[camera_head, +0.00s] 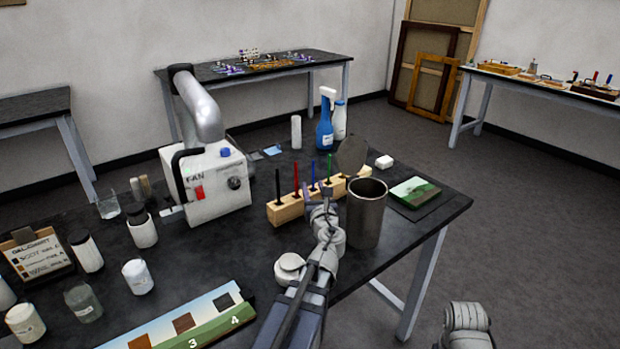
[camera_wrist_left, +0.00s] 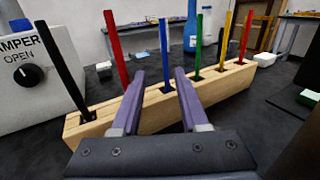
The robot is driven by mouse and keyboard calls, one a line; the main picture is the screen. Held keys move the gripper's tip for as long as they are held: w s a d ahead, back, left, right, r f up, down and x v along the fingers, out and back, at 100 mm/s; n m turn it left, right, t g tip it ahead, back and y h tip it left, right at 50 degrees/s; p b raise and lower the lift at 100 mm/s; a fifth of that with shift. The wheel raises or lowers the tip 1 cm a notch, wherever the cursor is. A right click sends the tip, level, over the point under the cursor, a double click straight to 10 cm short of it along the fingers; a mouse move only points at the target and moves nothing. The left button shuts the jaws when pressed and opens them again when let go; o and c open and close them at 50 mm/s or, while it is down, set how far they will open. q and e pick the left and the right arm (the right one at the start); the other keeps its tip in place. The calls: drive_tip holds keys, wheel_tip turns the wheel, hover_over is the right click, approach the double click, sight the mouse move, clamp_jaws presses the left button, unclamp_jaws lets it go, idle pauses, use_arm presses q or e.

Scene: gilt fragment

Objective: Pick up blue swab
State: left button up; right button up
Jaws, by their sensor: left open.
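The blue swab (camera_head: 313,174) stands upright in a wooden rack (camera_head: 284,213), between a red swab (camera_head: 296,178) and a green swab (camera_head: 330,169). In the left wrist view the blue swab (camera_wrist_left: 163,48) shows between the two finger lines, and its foot sits in a slot of the rack (camera_wrist_left: 112,138). My left gripper (camera_head: 321,199) is open and empty at the near side of the rack. In the left wrist view its purple fingers (camera_wrist_left: 158,76) point at the blue swab, one to each side; I cannot tell whether they reach around it. My right gripper is not in view.
A black swab (camera_wrist_left: 62,68) and a yellow swab (camera_wrist_left: 226,40) share the rack. A metal cylinder (camera_head: 366,215) stands close right of my left gripper. A white box with a knob (camera_head: 213,182) stands left of the rack. A blue spray bottle (camera_head: 325,130) is behind.

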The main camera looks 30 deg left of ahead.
sight(313, 179)
use_arm(q)
drive_tip(key=shift+x, duration=1.5)
drive_tip(key=x, duration=0.5)
drive_tip(key=shift+w+d, duration=0.25)
drive_tip(key=shift+w, duration=0.15)
drive_tip(key=shift+s, duration=0.1)
clamp_jaws()
